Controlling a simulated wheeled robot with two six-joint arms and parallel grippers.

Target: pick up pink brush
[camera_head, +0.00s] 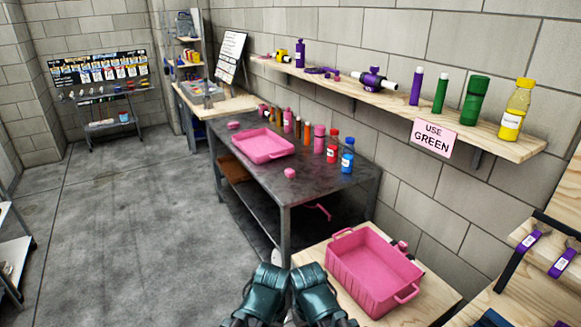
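I cannot make out a pink brush for sure. A small pink item (234,125) lies at the far left of the dark metal table, too small to identify. A short pink piece (290,173) is near that table's front edge. A thin pink item (321,211) shows in the shadow under the tabletop. My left gripper (268,279) and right gripper (312,280) appear as dark teal shapes side by side at the bottom middle, in front of the dark table. Their fingers cannot be made out, and no held thing is visible.
A pink tray (263,157) and several bottles stand on the dark table (300,190). A deep pink bin (345,262) sits on a wooden surface at the lower right. A wall shelf (395,93) has a "USE GREEN" sign (435,136). The floor (120,220) at left is clear.

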